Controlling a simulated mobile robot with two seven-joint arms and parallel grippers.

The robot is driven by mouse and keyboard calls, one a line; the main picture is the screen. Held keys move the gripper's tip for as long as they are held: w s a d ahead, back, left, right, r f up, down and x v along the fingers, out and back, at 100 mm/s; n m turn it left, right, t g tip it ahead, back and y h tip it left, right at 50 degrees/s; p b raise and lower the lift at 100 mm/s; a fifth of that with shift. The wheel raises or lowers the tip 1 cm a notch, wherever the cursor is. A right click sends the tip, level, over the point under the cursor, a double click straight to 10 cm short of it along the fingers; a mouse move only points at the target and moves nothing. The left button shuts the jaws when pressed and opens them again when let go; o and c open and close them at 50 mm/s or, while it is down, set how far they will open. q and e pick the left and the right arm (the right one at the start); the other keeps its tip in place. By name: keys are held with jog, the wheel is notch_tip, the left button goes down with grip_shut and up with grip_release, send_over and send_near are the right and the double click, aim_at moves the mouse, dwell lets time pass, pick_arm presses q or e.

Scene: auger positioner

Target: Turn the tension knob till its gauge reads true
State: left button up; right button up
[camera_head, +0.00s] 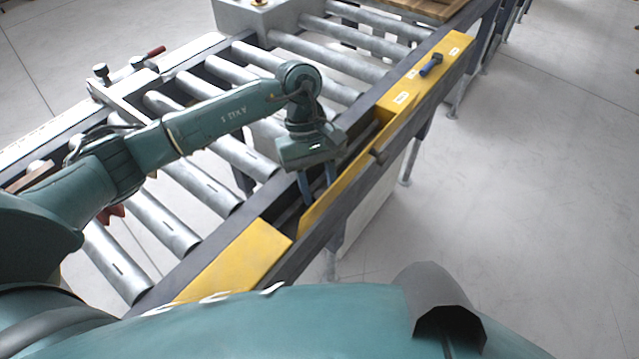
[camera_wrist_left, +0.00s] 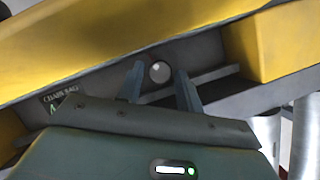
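My left gripper (camera_head: 318,185) reaches down into a gap in the yellow guard along the conveyor's side rail. In the left wrist view its two blue fingers (camera_wrist_left: 159,82) stand apart, open. A small round pale grey disc (camera_wrist_left: 160,71) shows between the fingertips on the dark rail, with space visible on both sides. It may be the tension knob's end; I cannot tell. I cannot make out a gauge or a reading. A small label with partly legible lettering (camera_wrist_left: 60,98) is on the rail to the left. My right gripper is not in view.
A yellow cover panel (camera_head: 345,175) stands tilted along the gap's outer side. Yellow guard sections lie at the near end (camera_head: 238,262) and far end (camera_head: 440,70). A blue-handled tool (camera_head: 431,64) rests on the far one. Steel rollers (camera_head: 200,190) fill the conveyor; floor to the right is clear.

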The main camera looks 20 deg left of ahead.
pick_arm(q)
jog(key=shift+s+d+f, duration=0.15)
jog(key=shift+s+f, duration=0.05)
jog(key=shift+f, duration=0.35)
jog(key=c, duration=0.7)
